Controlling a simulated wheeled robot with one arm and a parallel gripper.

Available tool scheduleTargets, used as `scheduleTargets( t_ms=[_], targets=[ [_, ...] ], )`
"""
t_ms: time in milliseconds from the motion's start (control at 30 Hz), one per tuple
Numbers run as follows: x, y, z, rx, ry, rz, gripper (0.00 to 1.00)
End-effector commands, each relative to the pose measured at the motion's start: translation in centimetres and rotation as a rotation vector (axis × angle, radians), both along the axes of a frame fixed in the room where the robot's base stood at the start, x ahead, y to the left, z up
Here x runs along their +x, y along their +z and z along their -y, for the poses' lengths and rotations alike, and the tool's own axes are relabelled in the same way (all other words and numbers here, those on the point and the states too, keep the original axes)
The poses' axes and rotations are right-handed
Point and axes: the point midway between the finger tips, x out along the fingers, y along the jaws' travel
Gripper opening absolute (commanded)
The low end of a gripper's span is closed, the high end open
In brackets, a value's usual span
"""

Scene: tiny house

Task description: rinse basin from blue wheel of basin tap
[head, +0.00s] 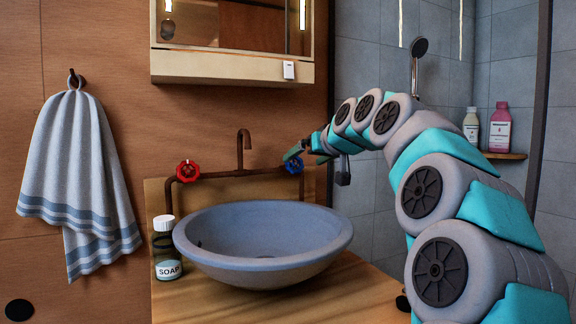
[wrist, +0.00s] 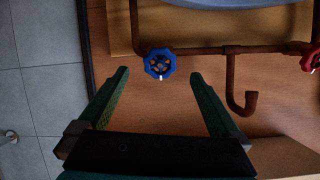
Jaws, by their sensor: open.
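The blue wheel (head: 295,165) sits at the right end of the copper basin pipe. In the wrist view the blue wheel (wrist: 160,64) lies between and just beyond my two fingertips, apart from both. My gripper (wrist: 160,75) is open and empty. In the head view my gripper (head: 292,154) is right at the blue wheel, partly overlapping it. The tap spout (head: 243,140) rises mid-pipe and hooks over; no water shows. The blue-grey basin (head: 265,270) stands on the wooden counter below.
A red wheel (head: 187,171) is at the pipe's left end. A soap bottle (head: 166,246) stands left of the basin. A cabinet (head: 232,66) hangs above. A striped towel (head: 82,170) hangs at left. Bottles (head: 500,128) stand on a corner shelf at right.

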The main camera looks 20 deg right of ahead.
Motion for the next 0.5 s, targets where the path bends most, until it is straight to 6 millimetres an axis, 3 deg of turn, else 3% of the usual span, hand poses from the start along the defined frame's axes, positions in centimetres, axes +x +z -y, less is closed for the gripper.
scheduleTargets(
  t_ms=[500],
  targets=[
    [6.2,-2.5,-0.2,0.000,0.000,-0.001,0.99]
  ],
)
